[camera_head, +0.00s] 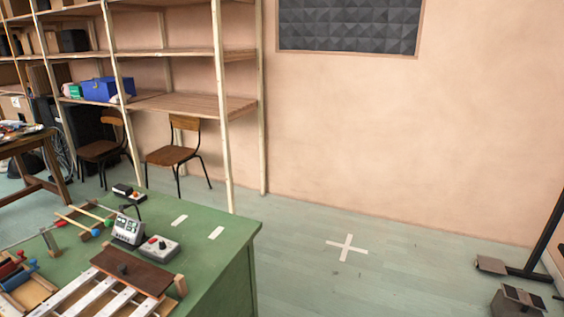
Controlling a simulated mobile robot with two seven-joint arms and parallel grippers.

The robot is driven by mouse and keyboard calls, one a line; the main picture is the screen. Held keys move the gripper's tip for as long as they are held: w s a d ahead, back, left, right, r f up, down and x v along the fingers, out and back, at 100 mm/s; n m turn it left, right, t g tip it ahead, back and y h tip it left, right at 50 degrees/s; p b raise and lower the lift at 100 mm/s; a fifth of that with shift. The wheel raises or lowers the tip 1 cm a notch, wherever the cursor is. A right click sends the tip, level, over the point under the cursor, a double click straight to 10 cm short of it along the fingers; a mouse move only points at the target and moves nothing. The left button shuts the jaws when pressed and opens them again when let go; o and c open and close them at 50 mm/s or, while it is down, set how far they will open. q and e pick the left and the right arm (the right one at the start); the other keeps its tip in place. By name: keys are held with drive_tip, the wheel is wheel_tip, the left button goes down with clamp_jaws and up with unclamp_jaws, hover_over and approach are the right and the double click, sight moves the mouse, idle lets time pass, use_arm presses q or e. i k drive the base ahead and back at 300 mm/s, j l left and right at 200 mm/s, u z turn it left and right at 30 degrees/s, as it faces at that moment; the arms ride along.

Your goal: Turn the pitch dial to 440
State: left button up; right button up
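Several small devices stand on the green table (205,262) at the lower left. One is a pale box with a greenish display (128,229), its face tilted up. Beside it, to the right, lies a flat grey box (158,247) with a red button and a dark round knob (162,245). Behind them is a small black box (122,190) with an orange spot at its right end. Which of these carries the pitch dial, and any number on it, is too small to read. Neither of my grippers is in view.
A xylophone-like instrument with white bars (98,297) and a brown board (131,270) fills the table's near part. Mallets (84,219) lie at left. Two chairs (172,155) and wooden shelving (185,104) stand behind. The floor around a white cross (347,247) is clear.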

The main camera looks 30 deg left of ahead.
sight(162, 245)
drive_tip(key=i+u, duration=0.25)
drive_tip(key=u, duration=0.2)
drive_tip(key=i+l+u, duration=0.15)
drive_tip(key=u, duration=0.3)
drive_tip(key=i+l+u, duration=0.25)
drive_tip(key=u, duration=0.2)
drive_tip(key=i+l+u, duration=0.25)
drive_tip(key=u, duration=0.2)
drive_tip(key=i+l+u, duration=0.1)
drive_tip(key=l+u, duration=0.3)
drive_tip(key=i+l+u, duration=0.1)
drive_tip(key=u, duration=0.25)
drive_tip(key=l+u, duration=0.35)
drive_tip(key=i+l+u, duration=0.1)
drive_tip(key=l+u, duration=0.2)
